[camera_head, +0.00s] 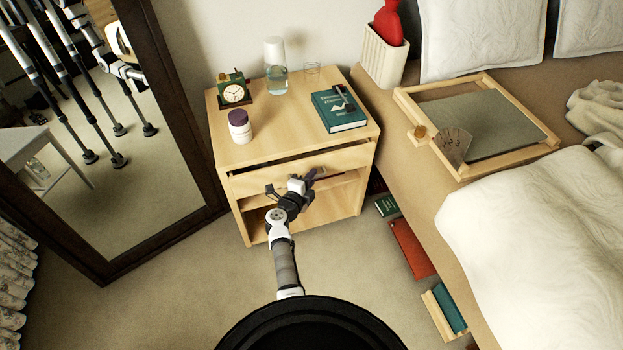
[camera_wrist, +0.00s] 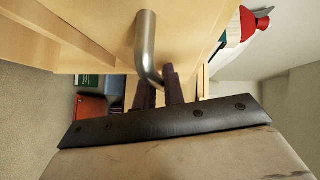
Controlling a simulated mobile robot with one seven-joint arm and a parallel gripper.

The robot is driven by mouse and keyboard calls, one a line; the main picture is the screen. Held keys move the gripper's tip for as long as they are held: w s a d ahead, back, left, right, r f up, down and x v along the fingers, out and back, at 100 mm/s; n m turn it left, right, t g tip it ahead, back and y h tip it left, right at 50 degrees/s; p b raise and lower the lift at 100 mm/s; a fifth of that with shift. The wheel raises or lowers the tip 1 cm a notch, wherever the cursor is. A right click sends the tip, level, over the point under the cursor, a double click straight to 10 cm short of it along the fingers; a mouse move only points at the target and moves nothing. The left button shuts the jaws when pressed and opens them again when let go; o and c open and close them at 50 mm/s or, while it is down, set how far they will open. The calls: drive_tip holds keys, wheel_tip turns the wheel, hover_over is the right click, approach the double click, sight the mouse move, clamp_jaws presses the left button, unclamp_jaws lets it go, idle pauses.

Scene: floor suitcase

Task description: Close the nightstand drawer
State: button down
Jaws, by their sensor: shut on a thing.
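The light wood nightstand (camera_head: 262,145) stands between the mirror and the bed. Its drawer front (camera_head: 245,184) sits below the top, with a dark gap above it, so the drawer is partly open. My gripper (camera_head: 313,176) is at the drawer front, right of its middle. In the wrist view, my gripper (camera_wrist: 163,86) has its dark fingers closed around the bent metal drawer handle (camera_wrist: 146,40). In the head view my wrist and fingers hide most of the handle.
A clock (camera_head: 233,93), a purple-capped bottle (camera_head: 240,127), a carafe (camera_head: 276,68), a glass and a book (camera_head: 339,110) stand on top. The mirror (camera_head: 105,130) is left, the bed (camera_head: 440,215) right. Books (camera_head: 410,248) lie on the floor beside the bed.

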sight(305, 170)
drive_tip(key=w, duration=0.1)
drive_tip(key=w+a, duration=0.1)
drive_tip(key=w, duration=0.1)
drive_tip(key=shift+w+a+b, duration=0.1)
drive_tip(key=shift+w+b, duration=0.15)
drive_tip(key=shift+b, duration=0.15)
drive_tip(key=shift+r, duration=0.15)
drive_tip(key=c, duration=1.8)
unclamp_jaws()
drive_tip(key=shift+w, duration=0.15)
drive_tip(key=shift+o, duration=0.2)
drive_tip(key=shift+a, duration=0.1)
drive_tip(key=p+v, duration=0.2)
drive_tip(key=v, duration=1.2)
